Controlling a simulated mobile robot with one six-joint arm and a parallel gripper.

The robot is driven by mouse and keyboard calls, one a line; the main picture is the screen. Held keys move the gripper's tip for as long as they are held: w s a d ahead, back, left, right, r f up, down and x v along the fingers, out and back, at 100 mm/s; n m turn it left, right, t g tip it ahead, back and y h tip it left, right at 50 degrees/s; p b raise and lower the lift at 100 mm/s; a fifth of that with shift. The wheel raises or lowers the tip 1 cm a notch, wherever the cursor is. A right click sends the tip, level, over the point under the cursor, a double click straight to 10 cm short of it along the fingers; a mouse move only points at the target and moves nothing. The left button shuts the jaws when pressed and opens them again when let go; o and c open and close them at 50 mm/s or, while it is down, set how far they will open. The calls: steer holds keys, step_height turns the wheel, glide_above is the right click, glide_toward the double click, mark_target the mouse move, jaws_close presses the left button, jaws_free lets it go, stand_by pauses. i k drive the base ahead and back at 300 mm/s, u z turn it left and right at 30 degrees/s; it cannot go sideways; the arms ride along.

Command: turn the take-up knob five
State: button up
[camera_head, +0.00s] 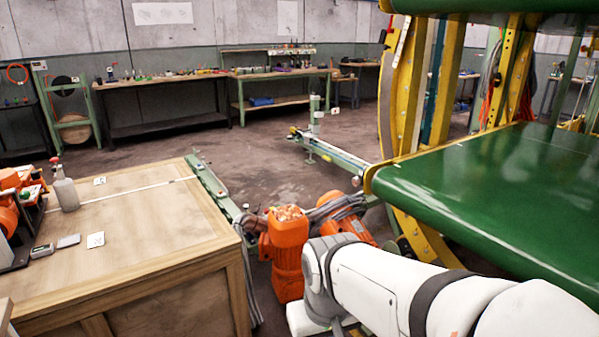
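My white arm reaches in from the lower right and bends down at the bottom middle. My gripper is not in view. I cannot make out a take-up knob for certain. The green conveyor belt (500,190) is at the right, with yellow frame parts around it. An orange motor-like unit (288,250) stands beside the bend of my arm. A second orange part (340,215) with grey cables is just behind it. My arm hides what lies below the near edge of the belt.
A wooden workbench (140,235) fills the lower left, with a spray bottle (65,188) and small items on it. A green rail (345,160) stands on the floor behind. Back-wall benches (165,118) hold tools. Open floor (240,155) lies between.

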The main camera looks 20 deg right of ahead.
mark_target(357, 181)
steer(key=z, duration=0.7)
steer(key=i, duration=1.25)
steer(key=z, duration=0.9)
steer(key=k, duration=0.7)
steer(key=z, duration=0.25)
steer(key=i, duration=0.8)
steer(key=u, duration=0.15)
